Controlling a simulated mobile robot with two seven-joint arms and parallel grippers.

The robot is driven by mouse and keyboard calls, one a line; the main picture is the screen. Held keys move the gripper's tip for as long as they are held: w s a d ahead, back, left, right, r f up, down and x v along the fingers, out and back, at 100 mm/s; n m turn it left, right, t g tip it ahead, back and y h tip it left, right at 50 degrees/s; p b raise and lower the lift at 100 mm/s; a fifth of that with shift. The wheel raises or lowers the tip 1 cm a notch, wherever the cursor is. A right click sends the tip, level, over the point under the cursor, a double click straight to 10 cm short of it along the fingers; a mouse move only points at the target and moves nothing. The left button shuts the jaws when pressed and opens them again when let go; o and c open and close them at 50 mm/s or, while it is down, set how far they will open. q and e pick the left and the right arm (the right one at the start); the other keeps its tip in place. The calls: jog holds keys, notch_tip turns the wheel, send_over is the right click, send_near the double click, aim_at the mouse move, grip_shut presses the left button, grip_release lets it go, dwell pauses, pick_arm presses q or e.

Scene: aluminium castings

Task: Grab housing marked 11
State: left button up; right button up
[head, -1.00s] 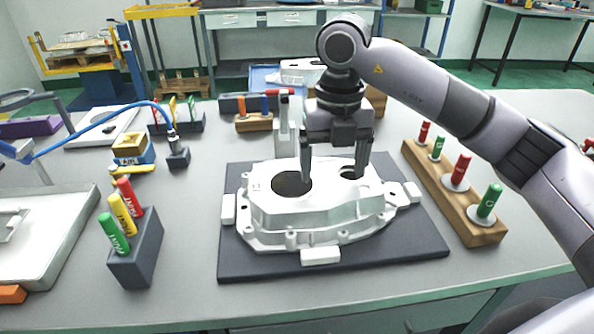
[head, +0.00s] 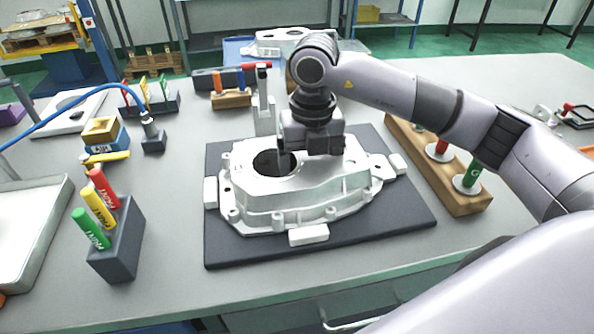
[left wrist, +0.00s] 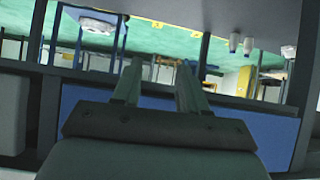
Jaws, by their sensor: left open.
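The white cast housing (head: 300,195) lies on a dark mat (head: 228,252) in the middle of the table, with a large round opening in its top. No number on it is readable to me. My right gripper (head: 312,152) is low over the top of the housing, beside the large opening. Its fingers are mostly hidden by the gripper body and the casting, so I cannot tell whether they are open or shut. My left gripper (left wrist: 158,85) shows only in the left wrist view, open and empty, away from the housing.
White blocks (head: 309,235) sit around the housing, and a grey upright clamp (head: 264,105) stands behind it. A wooden rack (head: 462,200) is at the right. A dark holder with paint markers (head: 118,240) is at the left. The front table strip is clear.

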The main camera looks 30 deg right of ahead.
grip_shut()
jog(key=shift+w+r, duration=0.15)
jog(key=shift+r, duration=0.1)
